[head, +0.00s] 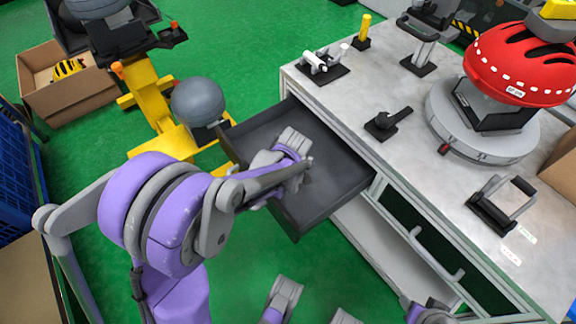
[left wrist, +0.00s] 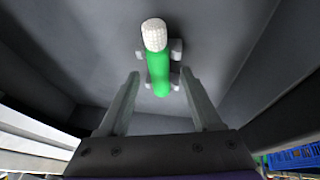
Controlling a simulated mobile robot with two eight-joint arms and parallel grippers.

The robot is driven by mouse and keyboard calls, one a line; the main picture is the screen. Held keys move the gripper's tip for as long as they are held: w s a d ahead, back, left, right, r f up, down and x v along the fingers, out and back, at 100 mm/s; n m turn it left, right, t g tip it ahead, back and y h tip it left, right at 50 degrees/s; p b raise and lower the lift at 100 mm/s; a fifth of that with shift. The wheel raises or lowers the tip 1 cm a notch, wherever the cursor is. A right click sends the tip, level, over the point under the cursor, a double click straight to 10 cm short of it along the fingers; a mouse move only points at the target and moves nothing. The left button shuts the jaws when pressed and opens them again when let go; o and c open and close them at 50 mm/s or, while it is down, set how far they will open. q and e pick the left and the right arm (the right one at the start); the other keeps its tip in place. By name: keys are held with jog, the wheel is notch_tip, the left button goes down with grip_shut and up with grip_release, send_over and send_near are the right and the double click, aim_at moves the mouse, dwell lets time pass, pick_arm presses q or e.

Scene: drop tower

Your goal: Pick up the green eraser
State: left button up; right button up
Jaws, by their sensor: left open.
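The green eraser (left wrist: 158,72) is a green cylinder with a white, bumpy end. In the left wrist view it lies on the dark floor of the drawer, with small grey blocks at its sides. My left gripper (left wrist: 158,85) is open, with one finger on each side of the eraser's near end and a gap to both. In the head view my left gripper (head: 287,158) reaches down into the open drawer (head: 335,165), and the eraser is hidden there. Grey and purple parts of mine show at the bottom edge; the right gripper's jaws cannot be made out.
The drawer's walls enclose my left gripper. The drawer projects from a grey workbench (head: 360,90) carrying a red helmet (head: 520,65), a black clamp (head: 388,122) and a handled tool (head: 497,205). A yellow stand (head: 150,95) with a grey ball (head: 198,101) is left of the drawer.

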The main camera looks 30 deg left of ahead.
pick_arm(q)
jog(key=shift+f, duration=0.1)
grip_shut()
dwell(0.3)
